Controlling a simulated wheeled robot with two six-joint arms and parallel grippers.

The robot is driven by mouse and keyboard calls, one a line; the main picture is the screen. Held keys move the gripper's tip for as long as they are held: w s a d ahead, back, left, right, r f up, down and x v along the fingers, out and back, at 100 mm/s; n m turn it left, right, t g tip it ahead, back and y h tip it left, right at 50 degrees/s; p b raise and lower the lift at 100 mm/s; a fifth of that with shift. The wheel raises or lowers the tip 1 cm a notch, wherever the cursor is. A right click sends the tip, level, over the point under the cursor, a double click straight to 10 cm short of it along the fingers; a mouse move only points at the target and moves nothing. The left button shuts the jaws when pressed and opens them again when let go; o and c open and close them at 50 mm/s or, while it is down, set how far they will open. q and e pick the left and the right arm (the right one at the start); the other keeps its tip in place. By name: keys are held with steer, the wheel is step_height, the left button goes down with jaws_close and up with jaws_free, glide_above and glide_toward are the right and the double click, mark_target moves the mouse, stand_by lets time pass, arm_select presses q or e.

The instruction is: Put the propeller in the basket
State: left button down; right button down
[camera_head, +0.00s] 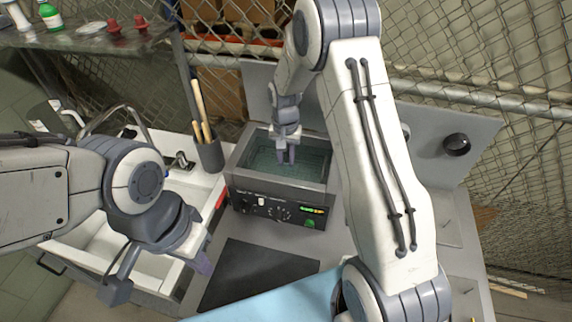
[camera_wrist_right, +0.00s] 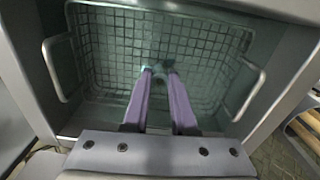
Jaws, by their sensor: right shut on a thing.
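The wire basket (camera_wrist_right: 115,50) sits inside the grey tank (camera_head: 276,207), with a handle at each side in the right wrist view. My right gripper (camera_head: 286,157) points down into the tank; it also shows in the right wrist view (camera_wrist_right: 159,75). Its purple fingers are shut on a small, greenish, blurred thing at their tips, which appears to be the propeller (camera_wrist_right: 158,68). It is over the basket's interior; I cannot tell whether it touches the mesh. My left gripper (camera_head: 203,262) hangs over the sink's front right corner, apart from the tank; its jaw opening is unclear.
A white sink (camera_head: 100,245) with a faucet stands left of the tank. A dark holder (camera_head: 208,155) with wooden handles is close to the tank's left. A dark mat (camera_head: 255,275) lies in front. A shelf (camera_head: 90,38) with bottles and red items is at upper left.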

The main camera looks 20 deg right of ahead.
mark_target(286, 167)
step_height(286, 167, down, 2)
steer(key=shift+f+p, duration=0.25)
steer(key=shift+p, duration=0.15)
steer(key=shift+f, duration=0.35)
steer(key=shift+f, duration=0.2)
steer(key=c, duration=0.7)
jaws_free()
